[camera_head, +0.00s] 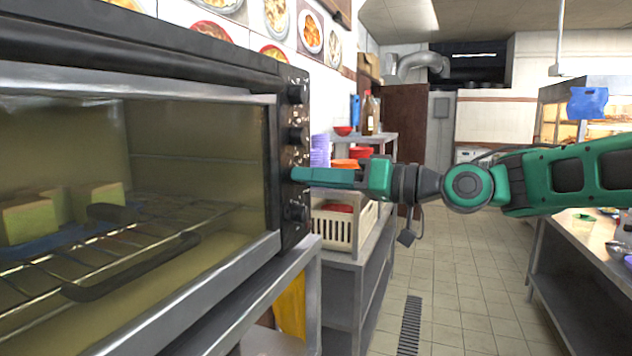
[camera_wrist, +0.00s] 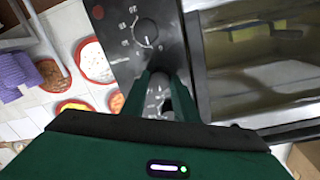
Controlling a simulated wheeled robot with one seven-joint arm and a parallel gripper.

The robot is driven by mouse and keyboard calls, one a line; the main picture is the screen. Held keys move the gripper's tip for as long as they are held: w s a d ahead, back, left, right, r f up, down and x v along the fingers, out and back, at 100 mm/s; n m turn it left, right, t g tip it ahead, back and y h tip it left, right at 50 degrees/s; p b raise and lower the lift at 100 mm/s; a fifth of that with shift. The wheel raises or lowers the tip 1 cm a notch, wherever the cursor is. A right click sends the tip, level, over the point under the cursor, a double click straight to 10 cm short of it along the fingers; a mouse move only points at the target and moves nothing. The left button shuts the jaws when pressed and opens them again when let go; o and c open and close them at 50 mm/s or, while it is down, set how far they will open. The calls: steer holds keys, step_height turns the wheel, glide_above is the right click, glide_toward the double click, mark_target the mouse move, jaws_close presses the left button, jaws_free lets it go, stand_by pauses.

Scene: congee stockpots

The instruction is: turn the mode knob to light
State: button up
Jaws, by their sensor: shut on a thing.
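My gripper (camera_head: 302,174) reaches in from the right and is shut at the dark control panel (camera_head: 289,72) on the oven's right side. In the wrist view its green fingers (camera_wrist: 162,92) are on either side of a knob on the panel (camera_wrist: 120,50), with small white marks around it. The fingers hide most of this knob, and I cannot read its setting. Two dark knobs are above the gripper, an upper one (camera_head: 297,93) and a middle one (camera_head: 297,135). Another knob (camera_head: 296,212) is below it. A knob with a numbered dial (camera_wrist: 146,33) shows beside the fingertips in the wrist view.
The oven's glass door (camera_head: 190,170) is closed, with a wire rack (camera_head: 120,245) and yellowish blocks (camera_head: 28,222) inside. A metal shelf unit (camera_head: 350,262) with bowls and a cream basket (camera_head: 338,228) stands beyond the oven. The tiled aisle (camera_head: 450,290) is clear.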

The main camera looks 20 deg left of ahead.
steer(key=shift+w+d+m, duration=0.1)
steer(key=shift+w+m, duration=0.1)
steer(key=shift+m, duration=1.6)
steer(key=shift+w+d+m, duration=0.1)
steer(key=shift+w+m, duration=0.05)
steer(key=shift+m, duration=1.65)
steer(key=o, duration=1.1)
steer(key=shift+w, duration=0.1)
steer(key=shift+c, duration=0.2)
steer(key=shift+s+a, duration=0.1)
steer(key=shift+s, duration=0.1)
steer(key=s+d, duration=0.1)
steer(key=d, duration=0.9)
steer(key=shift+d+r, duration=0.2)
steer(key=shift+d, duration=0.2)
